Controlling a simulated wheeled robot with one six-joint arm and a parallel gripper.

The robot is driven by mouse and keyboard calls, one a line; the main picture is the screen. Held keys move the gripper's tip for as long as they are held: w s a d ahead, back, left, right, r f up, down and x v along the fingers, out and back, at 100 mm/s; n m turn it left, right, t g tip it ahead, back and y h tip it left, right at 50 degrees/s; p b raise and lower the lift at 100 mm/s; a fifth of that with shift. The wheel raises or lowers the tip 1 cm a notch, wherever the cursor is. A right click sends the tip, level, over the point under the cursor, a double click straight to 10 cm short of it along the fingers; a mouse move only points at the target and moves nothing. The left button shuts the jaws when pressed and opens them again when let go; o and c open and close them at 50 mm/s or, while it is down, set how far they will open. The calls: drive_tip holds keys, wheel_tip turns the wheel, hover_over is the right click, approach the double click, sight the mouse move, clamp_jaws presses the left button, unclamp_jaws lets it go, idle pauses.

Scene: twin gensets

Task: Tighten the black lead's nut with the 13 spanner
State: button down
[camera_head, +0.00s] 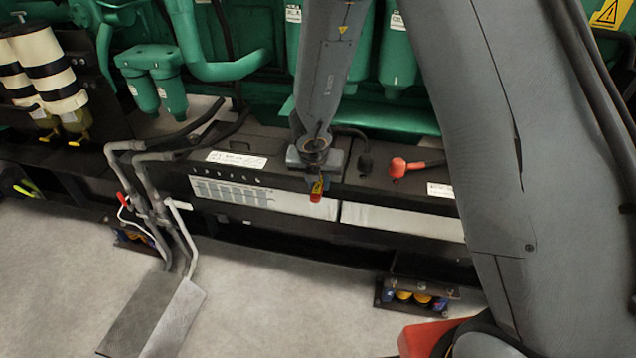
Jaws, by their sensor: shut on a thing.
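My gripper (318,178) is over the front edge of the battery boxes, pointing down. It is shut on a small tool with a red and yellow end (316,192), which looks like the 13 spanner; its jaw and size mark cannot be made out. The black lead (366,160) ends in a black boot on top of the right battery (413,185), just right of my gripper and apart from it. The nut is too small or hidden to see. The left battery (236,159) has a white label and is partly behind my gripper.
A red-booted lead (398,167) lies right of the black one. Green engine parts (398,50) stand close behind the batteries. The pale floor (280,300) in front is mostly clear.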

drive_tip(key=shift+w+a+r, duration=0.1)
drive_tip(key=shift+w, duration=0.1)
drive_tip(key=c, duration=2.2)
unclamp_jaws()
clamp_jaws()
drive_tip(key=shift+s+r+p, duration=0.15)
drive_tip(key=shift+r+p, duration=0.55)
drive_tip(key=shift+p, duration=0.75)
wheel_tip(320, 180, up, 5)
drive_tip(key=p, duration=0.5)
drive_tip(key=shift+f+p, duration=0.2)
drive_tip(key=shift+p, duration=0.1)
